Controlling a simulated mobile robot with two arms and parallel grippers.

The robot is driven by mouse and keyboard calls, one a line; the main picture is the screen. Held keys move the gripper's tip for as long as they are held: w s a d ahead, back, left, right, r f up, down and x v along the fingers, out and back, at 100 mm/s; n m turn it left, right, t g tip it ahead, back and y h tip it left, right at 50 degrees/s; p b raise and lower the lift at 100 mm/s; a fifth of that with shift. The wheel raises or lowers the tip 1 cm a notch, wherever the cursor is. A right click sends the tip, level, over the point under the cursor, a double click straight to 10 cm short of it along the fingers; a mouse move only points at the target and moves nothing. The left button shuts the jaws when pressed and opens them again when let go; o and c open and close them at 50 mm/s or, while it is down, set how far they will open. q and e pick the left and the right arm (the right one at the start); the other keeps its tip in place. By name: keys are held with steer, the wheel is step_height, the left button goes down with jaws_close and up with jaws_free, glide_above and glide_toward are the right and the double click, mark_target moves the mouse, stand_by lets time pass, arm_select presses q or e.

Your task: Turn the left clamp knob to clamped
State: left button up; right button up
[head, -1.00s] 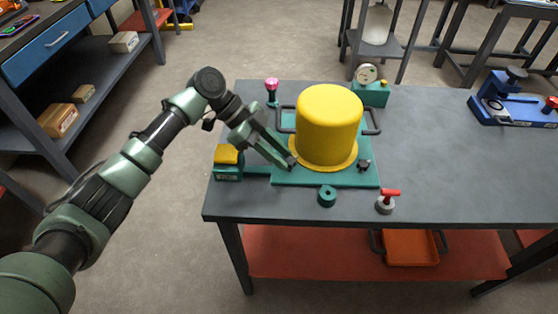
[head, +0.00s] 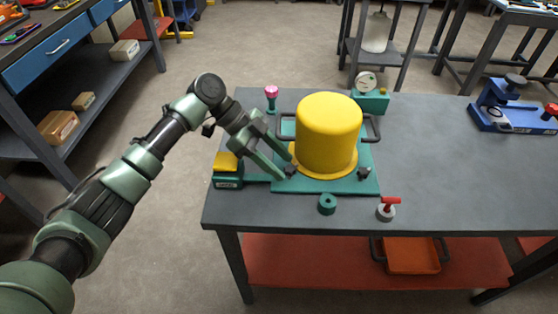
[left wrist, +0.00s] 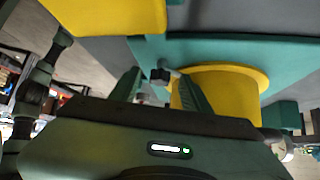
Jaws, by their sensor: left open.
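The left clamp knob (head: 290,171) is a small dark knob at the front left of the teal fixture plate (head: 325,186). My left gripper (head: 286,168) is open, with its fingertips on either side of this knob. In the left wrist view the knob (left wrist: 160,76) shows between the two spread fingers (left wrist: 160,90); I cannot tell whether either finger touches it. A second dark knob (head: 364,173) stands at the plate's front right. My right gripper is in neither view.
A large yellow flanged cylinder (head: 328,135) stands on the plate, close to my fingers. A yellow-topped teal block (head: 228,170) is at left.

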arm_select(q)
steer(key=p+v, duration=0.2)
steer(key=v, duration=0.5)
steer(key=shift+a+r, duration=0.2)
steer(key=shift+a, duration=0.1)
steer(key=shift+w, duration=0.15)
